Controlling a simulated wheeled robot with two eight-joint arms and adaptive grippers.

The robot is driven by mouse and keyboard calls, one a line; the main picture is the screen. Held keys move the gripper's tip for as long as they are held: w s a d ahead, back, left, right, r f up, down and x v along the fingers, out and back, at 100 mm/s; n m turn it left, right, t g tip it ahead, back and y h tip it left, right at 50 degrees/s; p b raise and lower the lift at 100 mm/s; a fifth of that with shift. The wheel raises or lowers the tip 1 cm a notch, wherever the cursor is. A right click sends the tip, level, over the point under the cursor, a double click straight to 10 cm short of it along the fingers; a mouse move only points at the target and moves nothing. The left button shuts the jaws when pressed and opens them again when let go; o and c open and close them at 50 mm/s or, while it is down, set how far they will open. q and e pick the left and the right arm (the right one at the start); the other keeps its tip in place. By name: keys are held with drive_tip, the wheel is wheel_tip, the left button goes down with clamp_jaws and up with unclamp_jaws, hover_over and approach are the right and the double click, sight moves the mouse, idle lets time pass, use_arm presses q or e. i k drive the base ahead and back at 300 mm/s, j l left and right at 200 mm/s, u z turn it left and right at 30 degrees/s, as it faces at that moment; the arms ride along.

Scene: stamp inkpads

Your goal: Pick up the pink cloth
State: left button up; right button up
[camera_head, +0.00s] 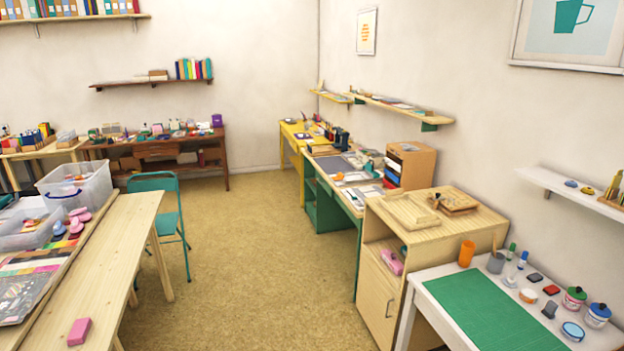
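A pink item that looks like a folded or bunched cloth (391,262) lies in the open upper shelf of the light wood cabinet (376,290), right of the middle of the view. It is small here, so its exact shape is hard to tell. A separate pink block (79,331) lies on the near end of the wooden table (120,235) at left; it looks solid, like an eraser. Neither of my grippers shows in the head view.
A white table (415,287) with a green mat (492,311), jars and inkpads stands right of the cabinet. Clear plastic bins (75,185) and a green chair (156,184) are at left. Open floor (245,270) lies between the left table and the cabinet.

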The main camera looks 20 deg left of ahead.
sight(77, 335)
drive_tip(key=i+j+u, duration=0.2)
drive_tip(key=i+u, duration=0.75)
drive_tip(key=i+l+u, duration=0.1)
drive_tip(key=i+u, duration=0.85)
drive_tip(key=i+l+u, duration=0.2)
drive_tip(key=u, duration=0.2)
drive_tip(key=i+l+u, duration=0.65)
drive_tip(key=u, duration=0.25)
drive_tip(key=i+l+u, duration=0.15)
drive_tip(key=l+u, duration=0.25)
drive_tip(key=l, duration=0.15)
